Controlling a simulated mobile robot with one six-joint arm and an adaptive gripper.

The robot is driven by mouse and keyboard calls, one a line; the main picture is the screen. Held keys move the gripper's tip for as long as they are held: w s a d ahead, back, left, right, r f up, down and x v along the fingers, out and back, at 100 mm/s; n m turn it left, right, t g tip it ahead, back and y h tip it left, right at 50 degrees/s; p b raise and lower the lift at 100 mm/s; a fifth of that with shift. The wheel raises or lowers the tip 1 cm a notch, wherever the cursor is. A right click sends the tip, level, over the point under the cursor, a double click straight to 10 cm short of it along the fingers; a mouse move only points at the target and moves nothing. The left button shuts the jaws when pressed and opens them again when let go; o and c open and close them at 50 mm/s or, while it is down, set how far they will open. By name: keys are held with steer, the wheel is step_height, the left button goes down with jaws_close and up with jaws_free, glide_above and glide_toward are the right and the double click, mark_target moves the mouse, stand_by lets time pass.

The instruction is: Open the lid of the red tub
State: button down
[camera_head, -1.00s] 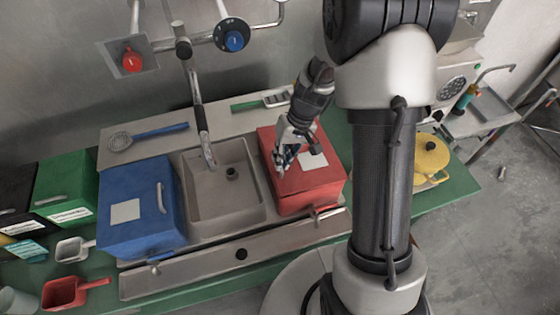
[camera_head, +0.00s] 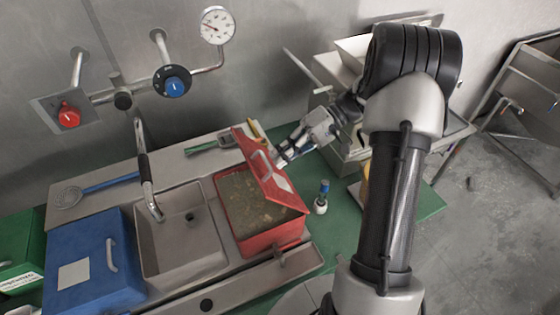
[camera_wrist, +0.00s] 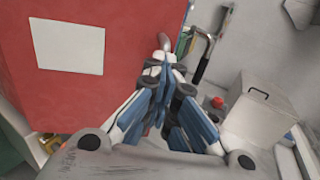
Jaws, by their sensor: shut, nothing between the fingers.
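The red tub (camera_head: 262,240) stands right of the sink with its top open, showing brown, grainy contents. Its lid (camera_head: 262,142) is raised and tilted up on the right side, with a grey handle and a white label. The lid's red face (camera_wrist: 110,90) fills the left of the wrist view. My gripper (camera_head: 284,158) is right beside the raised lid, on its right. Its fingers (camera_wrist: 160,62) are shut with nothing between them, close to the lid's edge in the wrist view. I cannot tell whether they touch the lid.
The blue tub (camera_head: 95,262) is closed, left of the sink (camera_head: 180,235). A small bottle (camera_head: 321,204) stands on the green counter right of the red tub. A faucet (camera_head: 147,175) rises behind the sink.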

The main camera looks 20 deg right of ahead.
steer(key=c, duration=2.3)
jaws_free()
steer(key=shift+d+f, duration=0.15)
steer(key=shift+d, duration=0.45)
steer(key=o, duration=0.4)
steer(key=shift+a, duration=1.1)
steer(key=shift+o, duration=1.1)
steer(key=shift+d, duration=0.45)
steer(key=v, duration=1.1)
steer(key=shift+d+r, duration=0.2)
steer(key=shift+r, duration=0.05)
steer(key=shift+a, duration=0.1)
